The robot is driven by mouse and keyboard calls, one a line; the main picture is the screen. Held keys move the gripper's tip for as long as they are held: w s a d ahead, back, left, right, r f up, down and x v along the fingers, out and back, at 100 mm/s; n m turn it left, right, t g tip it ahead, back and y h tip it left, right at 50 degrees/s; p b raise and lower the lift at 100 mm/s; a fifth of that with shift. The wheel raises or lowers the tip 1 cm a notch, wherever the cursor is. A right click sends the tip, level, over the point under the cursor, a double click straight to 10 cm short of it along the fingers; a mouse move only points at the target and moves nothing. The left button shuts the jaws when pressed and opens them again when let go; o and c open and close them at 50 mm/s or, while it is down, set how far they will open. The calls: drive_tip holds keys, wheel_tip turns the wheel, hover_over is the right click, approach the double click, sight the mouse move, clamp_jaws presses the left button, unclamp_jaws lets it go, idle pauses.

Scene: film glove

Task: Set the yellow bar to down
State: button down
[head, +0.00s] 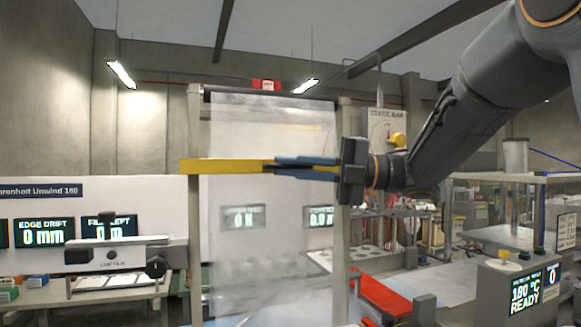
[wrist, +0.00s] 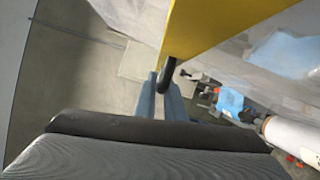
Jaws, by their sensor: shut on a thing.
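The yellow bar (head: 220,166) lies level across the front of the clear hanging film (head: 265,235), at about the middle of the frame's height. In the wrist view the bar (wrist: 225,22) fills the top, with a dark curved handle (wrist: 168,74) at its lower edge. My gripper (head: 273,167) reaches in from the right, its blue fingers shut around that handle in front of the bar. The fingers (wrist: 160,88) also show in the wrist view. Part of the bar's right end is hidden behind the fingers.
Frame posts (head: 195,130) stand on both sides of the film. A clamp-like device (head: 110,252) is at lower left. A red tray (head: 385,294) and a grey box reading "180 °C READY" (head: 515,290) are at lower right. A "STATIC BAR" panel (head: 387,125) is behind my arm.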

drive_tip(key=shift+f, duration=0.1)
wheel_tip(320, 180, down, 10)
drive_tip(key=b, duration=1.1)
drive_tip(key=shift+f, duration=0.2)
drive_tip(key=c, duration=1.8)
unclamp_jaws()
drive_tip(key=shift+c, duration=0.2)
drive_tip(key=d+b, duration=0.2)
drive_tip(key=d, duration=0.5)
drive_tip(key=shift+s+d+f, duration=0.25)
drive_tip(key=shift+s+d, duration=0.15)
